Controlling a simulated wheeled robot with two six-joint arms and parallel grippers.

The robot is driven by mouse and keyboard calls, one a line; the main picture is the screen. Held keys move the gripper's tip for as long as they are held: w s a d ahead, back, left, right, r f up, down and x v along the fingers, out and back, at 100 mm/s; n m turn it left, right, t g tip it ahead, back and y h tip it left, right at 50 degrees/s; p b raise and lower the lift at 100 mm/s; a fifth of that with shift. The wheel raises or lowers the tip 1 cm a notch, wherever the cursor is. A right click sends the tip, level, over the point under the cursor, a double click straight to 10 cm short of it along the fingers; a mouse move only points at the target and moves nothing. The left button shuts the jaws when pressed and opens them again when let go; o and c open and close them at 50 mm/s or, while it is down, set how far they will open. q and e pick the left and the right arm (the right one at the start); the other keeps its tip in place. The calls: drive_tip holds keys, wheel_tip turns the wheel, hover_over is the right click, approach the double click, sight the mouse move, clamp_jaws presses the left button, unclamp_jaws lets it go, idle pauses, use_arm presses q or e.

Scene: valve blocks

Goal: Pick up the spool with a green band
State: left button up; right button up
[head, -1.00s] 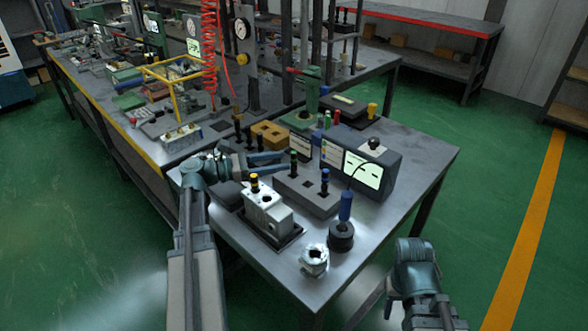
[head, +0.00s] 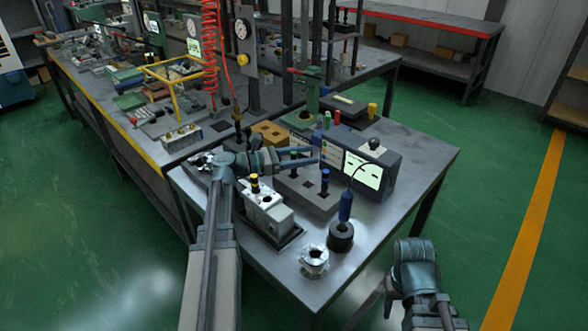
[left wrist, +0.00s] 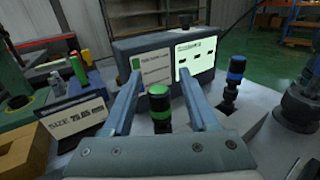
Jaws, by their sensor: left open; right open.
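The spool with a green band (left wrist: 159,100) stands upright between the fingers of my left gripper (left wrist: 160,72) in the left wrist view, with dark gaps beside it. In the head view the spool (head: 294,158) stands in a grey block (head: 308,196), partly hidden by the fingers. My left gripper (head: 316,155) is open, with its fingers level on either side of the spool. My right gripper (head: 392,303) is open and empty, beyond the table's right front edge. A blue-banded spool (head: 325,178) stands in the same block, to the right.
A meter box with lit screens (head: 362,170) stands close behind the block. A white valve block (head: 265,210) with a yellow-topped spool (head: 255,183) is in front. A blue-handled tool (head: 345,207) and a silver part (head: 314,260) stand near the front corner.

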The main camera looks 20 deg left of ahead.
use_arm(q)
drive_tip(key=shift+c, duration=0.2)
clamp_jaws()
drive_tip(key=shift+r, duration=0.1)
wheel_tip(320, 180, up, 10)
drive_tip(key=p, duration=1)
